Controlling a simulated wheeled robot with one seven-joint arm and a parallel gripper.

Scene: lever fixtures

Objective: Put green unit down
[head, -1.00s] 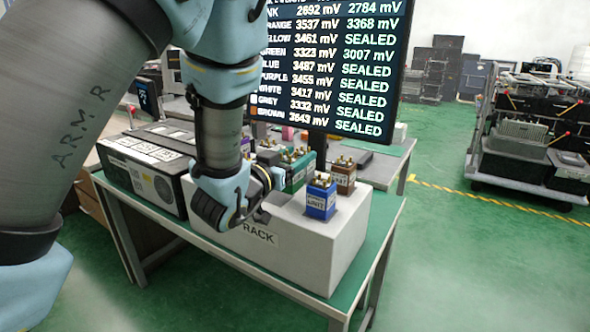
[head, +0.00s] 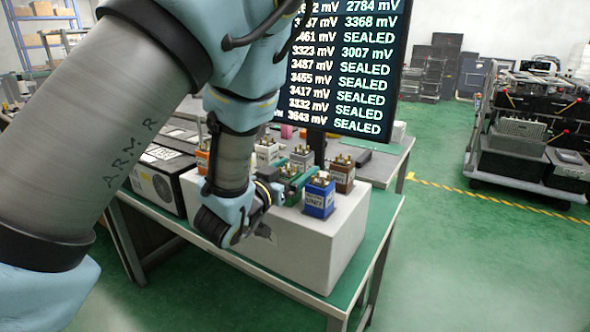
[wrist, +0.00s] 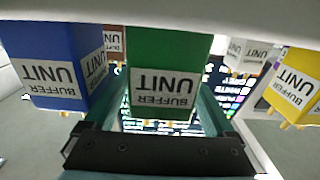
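The green unit (wrist: 168,60) is a green block with a white BUFFER UNIT label, upside down in the wrist view. It stands between the two fingers of my gripper (wrist: 165,95), which lie close along both its sides. Its base is level with the rack top. Whether it bears fully on the rack I cannot tell. In the head view my gripper (head: 288,188) is low over the rack (head: 335,245), just left of the blue unit (head: 320,197). There the green unit is mostly hidden by the gripper.
The blue unit (wrist: 62,65) and yellow unit (wrist: 290,80) stand on either side in the wrist view. A brown unit (head: 342,174), a grey unit (head: 302,158), a white unit (head: 267,152) and an orange unit (head: 203,158) stand nearby. A display screen (head: 350,70) rises behind.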

